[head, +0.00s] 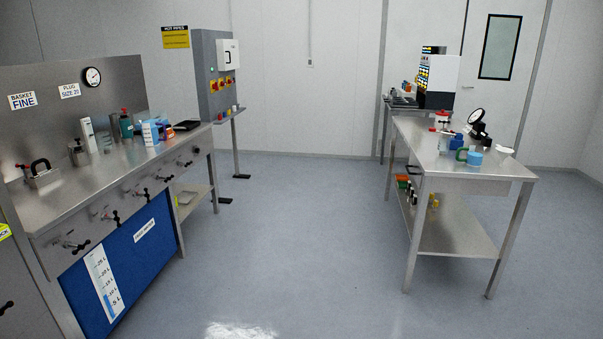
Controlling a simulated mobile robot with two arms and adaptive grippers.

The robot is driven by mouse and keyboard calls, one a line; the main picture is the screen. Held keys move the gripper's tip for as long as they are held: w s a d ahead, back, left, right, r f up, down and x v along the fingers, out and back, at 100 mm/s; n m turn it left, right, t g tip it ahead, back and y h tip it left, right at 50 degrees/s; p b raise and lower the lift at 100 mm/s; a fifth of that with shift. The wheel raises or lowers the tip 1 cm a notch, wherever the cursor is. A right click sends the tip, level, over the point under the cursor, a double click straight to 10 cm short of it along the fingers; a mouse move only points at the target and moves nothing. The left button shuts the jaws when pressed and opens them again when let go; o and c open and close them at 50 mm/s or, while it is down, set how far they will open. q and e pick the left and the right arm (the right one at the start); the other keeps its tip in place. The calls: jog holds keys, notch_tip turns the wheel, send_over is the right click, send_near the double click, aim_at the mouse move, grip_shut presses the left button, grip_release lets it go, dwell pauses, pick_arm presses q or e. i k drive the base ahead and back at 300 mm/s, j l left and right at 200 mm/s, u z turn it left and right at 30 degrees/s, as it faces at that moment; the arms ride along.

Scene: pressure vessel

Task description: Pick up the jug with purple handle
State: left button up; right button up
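I cannot make out a purple handle on any jug at this distance. On the right steel table, a small jug-like vessel with blue contents (474,158) and a dark green handle stands near the front. On the left bench, a white and blue container (150,133) stands among bottles, with a small blue and purplish item (164,129) close beside it; their handles are too small to tell. Neither of my grippers is in view.
The left steel bench (95,202) has knobs along its front. The right table (505,170) holds a gauge (475,122) and several small containers, with a lower shelf (455,238). The grey floor (300,220) between them is clear. A switch cabinet (218,75) stands behind the left bench.

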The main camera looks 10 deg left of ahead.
aim_at(149, 131)
jog(key=i+j+u, duration=0.15)
jog(key=i+u, duration=0.15)
jog(key=i, duration=0.2)
jog(key=i+u, duration=0.3)
jog(key=i, duration=0.25)
jog(key=i+l+u, duration=0.1)
jog(key=i+u, duration=0.15)
jog(key=i, duration=0.25)
jog(key=i+l+u, duration=0.3)
jog(key=i, duration=0.2)
